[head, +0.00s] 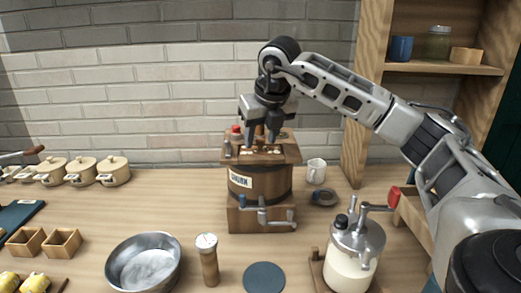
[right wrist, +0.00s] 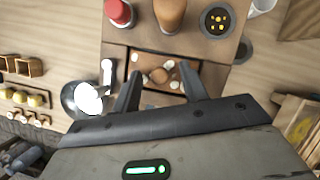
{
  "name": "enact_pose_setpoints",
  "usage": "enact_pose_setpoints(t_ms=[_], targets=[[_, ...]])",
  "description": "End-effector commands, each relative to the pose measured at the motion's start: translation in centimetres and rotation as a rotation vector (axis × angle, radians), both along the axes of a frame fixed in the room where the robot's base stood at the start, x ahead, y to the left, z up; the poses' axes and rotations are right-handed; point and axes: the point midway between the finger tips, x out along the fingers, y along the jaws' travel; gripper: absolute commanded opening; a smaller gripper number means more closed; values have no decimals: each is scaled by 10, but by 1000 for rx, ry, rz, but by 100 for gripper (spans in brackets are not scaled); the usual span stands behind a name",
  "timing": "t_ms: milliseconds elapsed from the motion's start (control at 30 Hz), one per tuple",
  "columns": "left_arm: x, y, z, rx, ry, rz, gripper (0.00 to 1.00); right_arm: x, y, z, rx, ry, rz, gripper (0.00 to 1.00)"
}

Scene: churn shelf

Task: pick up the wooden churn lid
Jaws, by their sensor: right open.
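The wooden churn (head: 258,185) stands upright on the counter in the middle of the head view, with a label on its front and a crank low down. Its square wooden lid (head: 285,152) is on top; the lid's top also shows in the right wrist view (right wrist: 215,47). A brown upright knob or handle (right wrist: 170,14) stands on it. My right gripper (head: 262,133) points down just above the lid, open, with its fingers apart. In the right wrist view, its fingertips (right wrist: 161,72) flank a recess holding brown and whitish pieces. I cannot tell whether they touch anything.
A red-capped item (right wrist: 118,13) and a dark disc with yellow dots (right wrist: 216,20) sit on the churn top. A white mug (head: 316,171) and a crank-topped jar (head: 353,258) stand right of the churn. A metal bowl (head: 144,263) and grinder (head: 208,260) are front left.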

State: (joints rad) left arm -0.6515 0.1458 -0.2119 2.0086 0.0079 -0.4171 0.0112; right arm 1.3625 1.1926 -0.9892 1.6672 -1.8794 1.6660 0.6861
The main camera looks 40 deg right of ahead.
Motion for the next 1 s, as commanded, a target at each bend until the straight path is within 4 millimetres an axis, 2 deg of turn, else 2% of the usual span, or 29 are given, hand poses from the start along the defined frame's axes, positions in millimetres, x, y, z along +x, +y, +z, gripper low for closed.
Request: enact_pose_setpoints(t_ms=[133, 167, 300, 767, 867, 1000], targets=[[0, 0, 0, 0, -1, 1, 36, 0, 0, 0, 0, 0, 0, 43], [0, 0, 0, 0, -1, 1, 36, 0, 0, 0, 0, 0, 0, 38], [0, 0, 0, 0, -1, 1, 36, 0, 0, 0, 0, 0, 0, 0], [-3, 0, -2, -3, 6, 3, 36, 0, 0, 3, 1, -1, 0, 0], [-4, 0, -3, -3, 6, 3, 36, 1, 1, 10, 1, -4, 2, 0], [-3, 0, -5, -5, 5, 3, 36, 1, 1, 29, 2, -6, 1, 0]])
